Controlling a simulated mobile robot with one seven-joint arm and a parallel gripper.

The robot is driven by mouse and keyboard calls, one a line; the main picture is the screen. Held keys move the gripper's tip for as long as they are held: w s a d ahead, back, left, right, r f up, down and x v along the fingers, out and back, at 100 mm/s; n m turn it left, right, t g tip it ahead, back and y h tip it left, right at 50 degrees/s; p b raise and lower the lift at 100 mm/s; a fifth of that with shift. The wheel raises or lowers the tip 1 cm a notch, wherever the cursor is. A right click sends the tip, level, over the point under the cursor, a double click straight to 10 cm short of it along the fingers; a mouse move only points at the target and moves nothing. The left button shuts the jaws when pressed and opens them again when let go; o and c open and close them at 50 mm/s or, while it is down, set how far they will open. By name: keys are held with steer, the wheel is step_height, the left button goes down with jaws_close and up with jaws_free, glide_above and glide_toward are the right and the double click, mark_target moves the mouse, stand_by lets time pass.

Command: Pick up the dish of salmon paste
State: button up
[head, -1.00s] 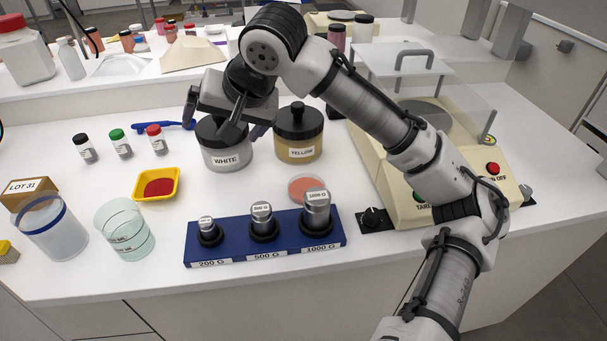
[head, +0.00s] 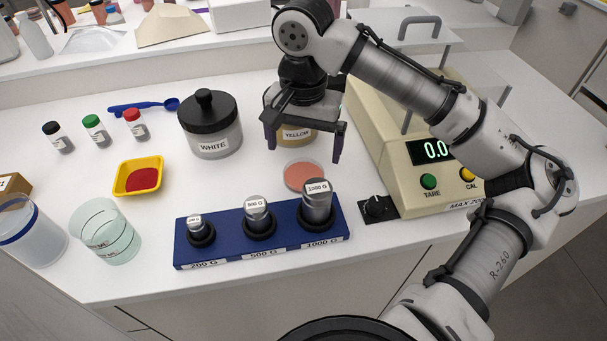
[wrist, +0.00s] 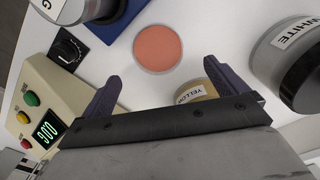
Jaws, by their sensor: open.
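The dish of salmon paste (head: 303,175) is a small, shallow round dish filled with pink-orange paste. It lies flat on the white bench, just behind the weight block and in front of the YELLOW jar. In the wrist view the dish (wrist: 158,48) shows whole, beyond the fingertips and roughly between their lines. My gripper (head: 304,153) is open and empty, its dark fingers spread above the bench near the dish and in front of the YELLOW jar. In the wrist view the gripper (wrist: 161,78) touches nothing that I can see.
The YELLOW jar (head: 297,134) stands right behind my gripper, partly hidden. The blue block (head: 228,242) with weights is close in front of the dish. The WHITE jar (head: 211,128) is to the left, the balance (head: 410,190) to the right. A yellow tray (head: 124,185) sits farther left.

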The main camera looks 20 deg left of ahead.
mark_target(304, 176)
steer(key=shift+s+d+f+p, duration=0.1)
steer(key=shift+f+p, duration=0.35)
steer(key=shift+f, duration=2.35)
steer(key=c, duration=1.1)
steer(key=shift+o, duration=0.2)
steer(key=shift+r, duration=0.1)
